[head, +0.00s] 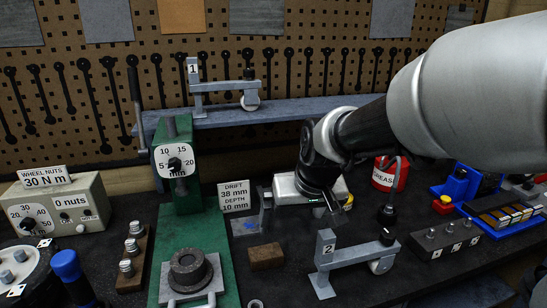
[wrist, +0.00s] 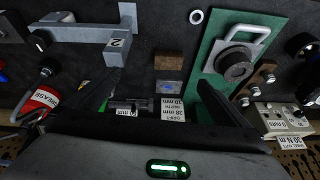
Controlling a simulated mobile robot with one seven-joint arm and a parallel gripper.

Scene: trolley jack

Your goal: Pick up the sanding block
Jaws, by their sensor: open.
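A small brown rectangular block (head: 266,256), which looks like the sanding block, lies flat on the dark bench right of the green jack base. In the wrist view the brown block (wrist: 168,61) lies ahead of the fingers, clear of them. My gripper (head: 338,206) is above the bench, up and to the right of the block in the head view. Its jaws are open, and in the wrist view the gripper (wrist: 158,95) shows nothing held between the fingers. The block's top and front face show.
The green jack (head: 228,270) with its round cup stands left of the block. A grey bracket marked 2 (head: 325,262) stands to its right. A drift label (head: 235,196) and a small grey-blue plate (head: 245,227) are behind it. A grease can (head: 390,174) stands further back.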

